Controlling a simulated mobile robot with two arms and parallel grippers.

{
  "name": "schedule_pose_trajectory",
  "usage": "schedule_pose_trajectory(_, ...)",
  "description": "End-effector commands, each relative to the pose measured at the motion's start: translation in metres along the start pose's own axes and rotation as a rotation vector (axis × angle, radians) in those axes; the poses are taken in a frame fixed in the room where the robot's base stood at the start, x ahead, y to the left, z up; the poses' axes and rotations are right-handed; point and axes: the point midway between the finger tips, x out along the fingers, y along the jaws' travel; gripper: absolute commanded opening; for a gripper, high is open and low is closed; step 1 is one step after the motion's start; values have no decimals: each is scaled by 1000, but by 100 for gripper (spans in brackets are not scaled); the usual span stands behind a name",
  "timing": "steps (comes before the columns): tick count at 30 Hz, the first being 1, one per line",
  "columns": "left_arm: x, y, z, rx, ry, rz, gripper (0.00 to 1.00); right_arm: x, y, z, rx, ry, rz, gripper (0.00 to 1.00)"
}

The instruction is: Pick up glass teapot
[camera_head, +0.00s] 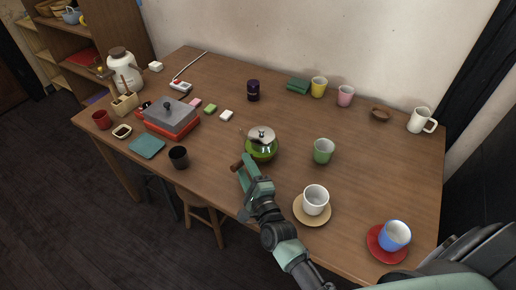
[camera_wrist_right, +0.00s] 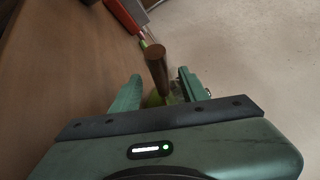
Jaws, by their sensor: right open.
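The glass teapot (camera_head: 261,148) stands upright on the wooden table, near its front edge. It has a shiny lid, green contents and a brown handle that points to the front left. My right gripper (camera_head: 248,172) is open at the handle. In the right wrist view the brown handle (camera_wrist_right: 157,70) shows between the two open fingers (camera_wrist_right: 158,84), with a gap visible on each side. The teapot's body is mostly hidden behind the handle and gripper there. My left gripper is in neither view.
A white cup (camera_head: 316,198) on a tan saucer and a green cup (camera_head: 323,151) stand right of the teapot. A dark cup (camera_head: 178,157) stands to its left. A red stove with a grey top (camera_head: 171,117) is farther left. The table (camera_head: 215,145) is bare just left of the teapot.

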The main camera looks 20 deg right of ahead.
Motion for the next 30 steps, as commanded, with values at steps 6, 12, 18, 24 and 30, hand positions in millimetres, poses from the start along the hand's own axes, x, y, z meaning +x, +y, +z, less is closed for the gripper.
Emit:
schedule_pose_trajectory(6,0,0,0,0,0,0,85,37,-2,1,0,-1,-3,44)
schedule_pose_trajectory(12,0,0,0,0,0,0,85,54,-1,1,0,-1,-2,44)
schedule_pose_trajectory(18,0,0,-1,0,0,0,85,54,-1,0,0,-1,-1,44)
schedule_pose_trajectory(24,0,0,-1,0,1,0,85,54,-1,0,0,-1,-1,0)
schedule_pose_trajectory(30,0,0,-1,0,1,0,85,54,-1,0,0,-1,-1,0)
